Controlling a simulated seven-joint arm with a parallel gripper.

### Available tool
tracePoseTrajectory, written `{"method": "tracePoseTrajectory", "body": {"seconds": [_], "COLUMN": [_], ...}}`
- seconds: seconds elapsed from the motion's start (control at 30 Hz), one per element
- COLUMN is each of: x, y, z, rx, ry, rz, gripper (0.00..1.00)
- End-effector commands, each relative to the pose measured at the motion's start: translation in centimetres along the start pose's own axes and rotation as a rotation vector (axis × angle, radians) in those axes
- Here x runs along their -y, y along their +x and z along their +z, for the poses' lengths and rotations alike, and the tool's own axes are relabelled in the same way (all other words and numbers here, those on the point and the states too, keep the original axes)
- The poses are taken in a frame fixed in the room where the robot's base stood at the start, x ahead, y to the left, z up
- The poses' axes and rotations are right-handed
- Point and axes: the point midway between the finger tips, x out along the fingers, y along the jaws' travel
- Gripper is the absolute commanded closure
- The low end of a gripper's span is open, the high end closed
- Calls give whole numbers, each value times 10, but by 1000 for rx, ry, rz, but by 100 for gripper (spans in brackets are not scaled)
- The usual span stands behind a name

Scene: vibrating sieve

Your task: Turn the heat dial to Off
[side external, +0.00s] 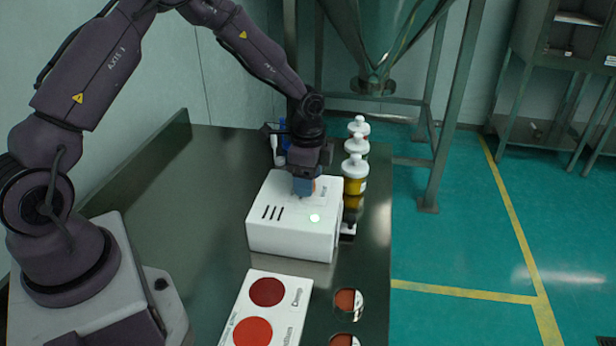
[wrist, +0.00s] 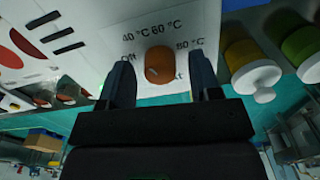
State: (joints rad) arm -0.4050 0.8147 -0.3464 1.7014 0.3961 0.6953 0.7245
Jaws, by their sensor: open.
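The heat dial (wrist: 159,66) is a round orange-brown knob on the white face of a box-shaped unit (side external: 285,238). In the wrist view, printed labels ring it: Off on its left, 40 °C and 60 °C above, 80 °C at upper right, and a partly hidden label at lower right. A faint pale mark shows on the knob, too small to read the setting. My gripper (wrist: 160,58) is open, one dark finger on each side of the dial, with visible gaps. In the side view my gripper (side external: 305,186) is over the unit's far side, and the dial cannot be made out.
Several white-capped bottles (side external: 355,170) stand close to the unit's right side. A white panel with red discs (side external: 270,306) lies in front of it, with round reddish samples (side external: 347,301) on the dark table (side external: 170,215). The table left of the unit is clear.

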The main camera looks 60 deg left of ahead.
Motion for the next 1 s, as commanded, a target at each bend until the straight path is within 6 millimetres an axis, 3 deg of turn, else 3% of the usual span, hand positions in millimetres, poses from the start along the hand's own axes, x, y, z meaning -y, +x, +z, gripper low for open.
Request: {"method": "tracePoseTrajectory", "body": {"seconds": [0.1,0.13,0.33,0.67,1.0], "x": [0,0,0,0,0], "y": [0,0,0,-1,-1], "z": [0,0,0,0,0], "rx": [0,0,0,-1,0], "ry": [0,0,-1,-37,-255], "rz": [0,0,0,0,-2], "gripper": [42,47,92,91,91]}}
